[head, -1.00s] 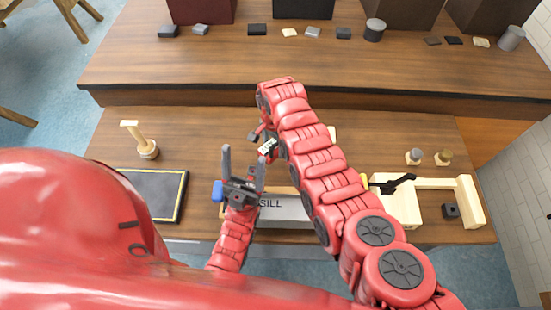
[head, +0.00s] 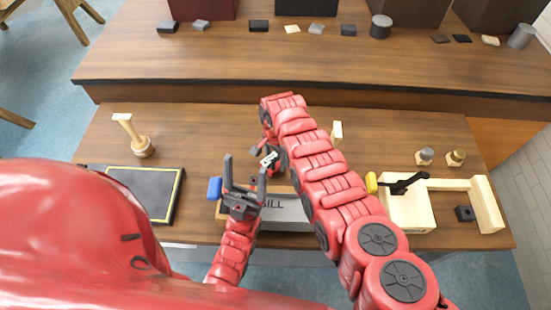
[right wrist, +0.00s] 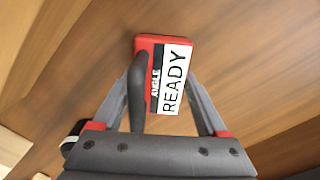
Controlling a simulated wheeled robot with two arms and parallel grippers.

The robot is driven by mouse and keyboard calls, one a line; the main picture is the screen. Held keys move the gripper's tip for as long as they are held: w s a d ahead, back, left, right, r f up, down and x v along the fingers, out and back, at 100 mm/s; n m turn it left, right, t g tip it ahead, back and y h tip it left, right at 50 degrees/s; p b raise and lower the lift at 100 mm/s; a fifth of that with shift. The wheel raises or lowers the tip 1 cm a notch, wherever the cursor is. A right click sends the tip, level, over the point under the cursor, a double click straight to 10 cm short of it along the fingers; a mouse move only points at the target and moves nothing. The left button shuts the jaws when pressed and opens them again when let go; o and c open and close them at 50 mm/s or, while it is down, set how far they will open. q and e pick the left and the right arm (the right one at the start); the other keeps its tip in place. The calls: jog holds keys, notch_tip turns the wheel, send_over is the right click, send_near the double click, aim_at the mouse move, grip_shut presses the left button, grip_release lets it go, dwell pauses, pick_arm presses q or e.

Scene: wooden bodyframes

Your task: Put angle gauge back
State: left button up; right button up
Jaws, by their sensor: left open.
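The angle gauge (right wrist: 150,52) is a small red block with a dark "ANGLE" label and a white "READY" face. It is between the fingers of my right gripper (right wrist: 165,95), which is shut on it, with the wooden surface behind. In the head view, the white face of the gauge (head: 268,158) shows at the end of my right arm; the red arm hides most of that gripper. My left gripper (head: 243,168) is open and empty, with fingers pointing up, in front of the grey block marked "SILL" (head: 287,210).
A blue handle (head: 214,188) is beside my left gripper. A black yellow-edged pad (head: 150,190) and wooden post (head: 142,146) are at left. A pale wooden frame (head: 487,205), yellow-handled clamp (head: 403,183) and two bolts (head: 456,157) are at right. Small blocks line the raised back shelf (head: 300,65).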

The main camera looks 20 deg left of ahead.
jog(key=o, duration=0.3)
jog(key=shift+r, duration=0.1)
notch_tip(320, 180, up, 12)
jog(key=p, duration=0.9)
